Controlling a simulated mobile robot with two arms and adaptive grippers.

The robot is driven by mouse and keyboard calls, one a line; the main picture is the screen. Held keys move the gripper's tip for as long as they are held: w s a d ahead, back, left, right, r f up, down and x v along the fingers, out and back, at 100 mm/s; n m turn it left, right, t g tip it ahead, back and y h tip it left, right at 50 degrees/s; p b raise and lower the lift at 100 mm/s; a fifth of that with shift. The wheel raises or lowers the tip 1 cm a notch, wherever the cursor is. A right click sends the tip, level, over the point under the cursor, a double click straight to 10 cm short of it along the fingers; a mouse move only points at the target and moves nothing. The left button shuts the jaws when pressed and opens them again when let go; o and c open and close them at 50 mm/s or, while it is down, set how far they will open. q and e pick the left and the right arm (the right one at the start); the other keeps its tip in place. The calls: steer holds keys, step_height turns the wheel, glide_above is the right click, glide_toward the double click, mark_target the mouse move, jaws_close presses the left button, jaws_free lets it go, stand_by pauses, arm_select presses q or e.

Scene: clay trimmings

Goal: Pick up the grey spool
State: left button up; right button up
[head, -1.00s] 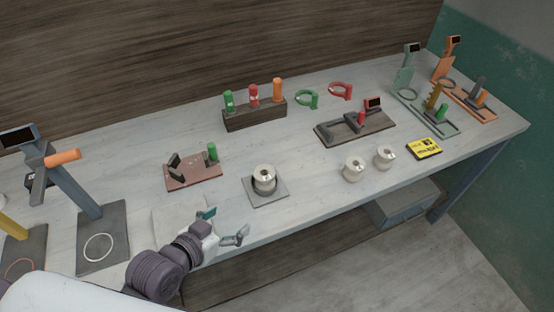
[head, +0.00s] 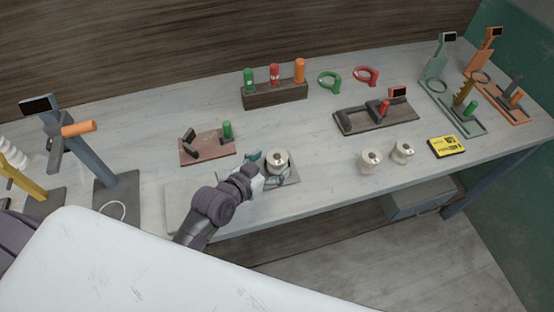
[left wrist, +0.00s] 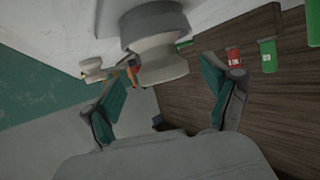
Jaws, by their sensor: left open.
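The spool (head: 277,159), pale with a grey look, stands upright on a dark square plate (head: 291,181) near the table's front edge. In the left wrist view the spool (left wrist: 158,58) shows close up, with a wide pale flange and a darker grey band. My left gripper (head: 268,168) is open at the spool's front left, its fingers spread toward either side of it. In the left wrist view the open teal-padded fingers (left wrist: 165,88) have the spool just beyond them; contact cannot be told. Two similar pale spools (head: 370,161) (head: 402,151) stand to the right. My right gripper is out of view.
A brown plate with a green peg (head: 207,147) lies left of the spool. Behind are a wooden block with three cylinders (head: 275,94) and a dark tray (head: 376,116). A yellow box (head: 447,147) lies at right. A scanner-like stand (head: 90,155) rises at left.

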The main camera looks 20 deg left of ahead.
mark_target(274, 161)
arm_select(q)
steer(key=x, duration=0.3)
steer(key=shift+w+a+f, duration=0.1)
steer(key=shift+w+f, duration=0.1)
steer(key=shift+f, duration=0.1)
steer(key=shift+w+f, duration=0.1)
steer(key=shift+w, duration=0.05)
steer(key=c, duration=1.3)
steer(key=shift+c, duration=0.4)
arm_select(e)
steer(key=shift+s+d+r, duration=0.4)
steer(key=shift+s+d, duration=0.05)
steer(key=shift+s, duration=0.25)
